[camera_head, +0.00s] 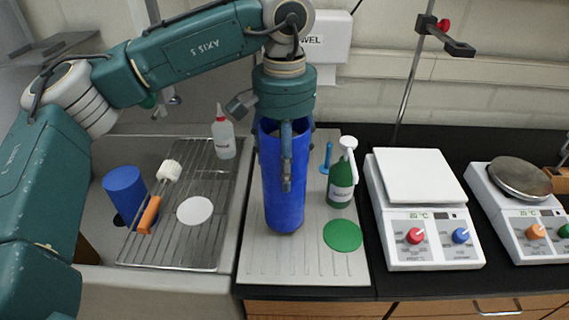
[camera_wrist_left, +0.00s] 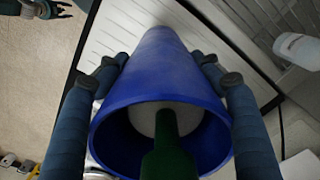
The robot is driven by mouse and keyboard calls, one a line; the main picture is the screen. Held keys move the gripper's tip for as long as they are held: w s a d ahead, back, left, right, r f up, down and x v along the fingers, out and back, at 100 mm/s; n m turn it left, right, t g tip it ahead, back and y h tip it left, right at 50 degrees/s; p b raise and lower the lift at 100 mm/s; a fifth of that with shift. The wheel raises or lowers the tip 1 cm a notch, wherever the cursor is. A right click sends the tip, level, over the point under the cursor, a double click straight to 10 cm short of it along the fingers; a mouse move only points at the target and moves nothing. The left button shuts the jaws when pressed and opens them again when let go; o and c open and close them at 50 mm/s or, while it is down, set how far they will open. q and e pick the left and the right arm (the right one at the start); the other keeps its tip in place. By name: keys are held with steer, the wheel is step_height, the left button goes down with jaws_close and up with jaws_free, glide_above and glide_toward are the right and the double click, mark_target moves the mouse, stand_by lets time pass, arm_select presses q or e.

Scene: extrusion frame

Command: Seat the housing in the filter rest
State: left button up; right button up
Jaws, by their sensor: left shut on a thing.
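A tall blue cylinder, which I take as the housing (camera_head: 283,205), stands upright over the grey ribbed drainboard (camera_head: 262,262) in the head view. My left gripper (camera_head: 286,165) reaches down from above and is shut on its upper part, one finger in front of the wall. In the left wrist view the housing (camera_wrist_left: 160,60) has its open rim toward the camera, with a pale round surface inside and my left gripper's fingers (camera_wrist_left: 163,76) on either side. I cannot tell whether its base touches the board, or which item is the filter rest. A dark claw, possibly my right gripper (camera_wrist_left: 38,8), shows at the top left.
A green pump bottle (camera_head: 341,185) and a green disc (camera_head: 343,235) are right of the housing. The wire rack (camera_head: 175,245) holds a white disc (camera_head: 194,210) and a brush (camera_head: 150,214). A blue cup (camera_head: 124,190) is left.

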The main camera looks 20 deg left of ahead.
arm_select(q)
steer(key=shift+f, duration=0.75)
steer(key=o, duration=2)
steer(key=shift+c, duration=0.2)
steer(key=shift+f, duration=0.15)
